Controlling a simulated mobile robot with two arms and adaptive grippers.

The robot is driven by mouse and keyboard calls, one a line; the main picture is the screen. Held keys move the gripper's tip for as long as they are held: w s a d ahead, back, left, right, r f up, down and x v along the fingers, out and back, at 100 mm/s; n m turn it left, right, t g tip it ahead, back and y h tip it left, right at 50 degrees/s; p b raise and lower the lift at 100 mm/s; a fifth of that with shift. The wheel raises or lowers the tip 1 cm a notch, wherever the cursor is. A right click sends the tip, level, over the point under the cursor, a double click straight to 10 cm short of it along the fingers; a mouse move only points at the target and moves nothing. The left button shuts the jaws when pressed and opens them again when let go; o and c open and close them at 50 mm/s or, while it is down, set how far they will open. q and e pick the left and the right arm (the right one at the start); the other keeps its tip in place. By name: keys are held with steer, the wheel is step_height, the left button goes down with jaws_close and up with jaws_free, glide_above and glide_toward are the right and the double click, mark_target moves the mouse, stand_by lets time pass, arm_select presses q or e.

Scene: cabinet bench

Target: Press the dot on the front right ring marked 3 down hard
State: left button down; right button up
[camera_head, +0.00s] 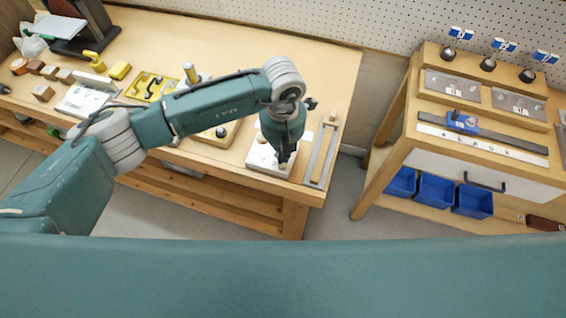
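My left gripper (284,158) points down over a white block (262,158) near the front right corner of the long wooden bench. The fingers look dark and narrow from here. I cannot tell whether they are open or shut, or whether they touch the block. The gripper and forearm cover part of the block. No ring, dot or number 3 can be made out on it at this size. My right gripper is not in view.
A metal rail frame (321,155) lies just right of the block. Yellow fixtures (150,86) and a white plate (84,100) sit farther left on the bench (225,50). A floor gap separates it from a wooden cabinet (400,145) with blue bins (437,190).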

mark_target(283, 165)
arm_select(q)
steer(key=shift+f+b, duration=0.85)
steer(key=shift+f, duration=0.15)
stand_by(0.6)
steer(key=shift+s+f+b, duration=0.15)
steer(key=shift+f+b, duration=0.05)
steer(key=shift+b, duration=0.35)
stand_by(1.2)
steer(key=shift+r+b, duration=0.1)
steer(key=shift+b, duration=1.4)
stand_by(3.2)
